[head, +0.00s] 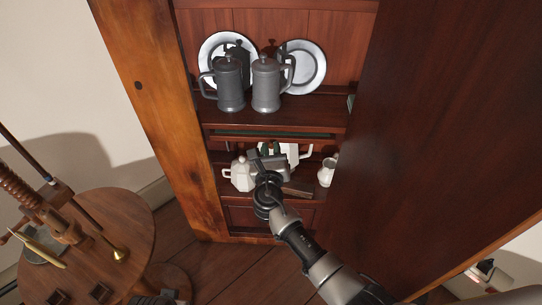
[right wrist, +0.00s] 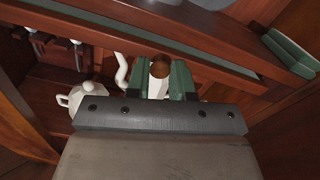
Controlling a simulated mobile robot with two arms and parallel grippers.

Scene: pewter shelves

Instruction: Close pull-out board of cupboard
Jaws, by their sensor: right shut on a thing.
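The cupboard's pull-out board (head: 275,134) is a horizontal wooden board with a green top, below the shelf that holds the mugs. A narrow green strip of it shows in the head view, so it looks at most a little out; how far is hard to tell. In the right wrist view its wooden front edge (right wrist: 215,72) runs across above the jaws. My right gripper (head: 268,152) is at the board's front. In the right wrist view its green-padded fingers (right wrist: 166,82) are shut on a round brown knob (right wrist: 160,67).
Two pewter mugs (head: 265,84) and two plates (head: 303,66) stand on the shelf above. A white teapot (head: 240,174) and a small white jug (head: 327,172) stand below the board. A large dark wooden panel (head: 440,120) is at the right. A round wooden table (head: 125,215) is at the left.

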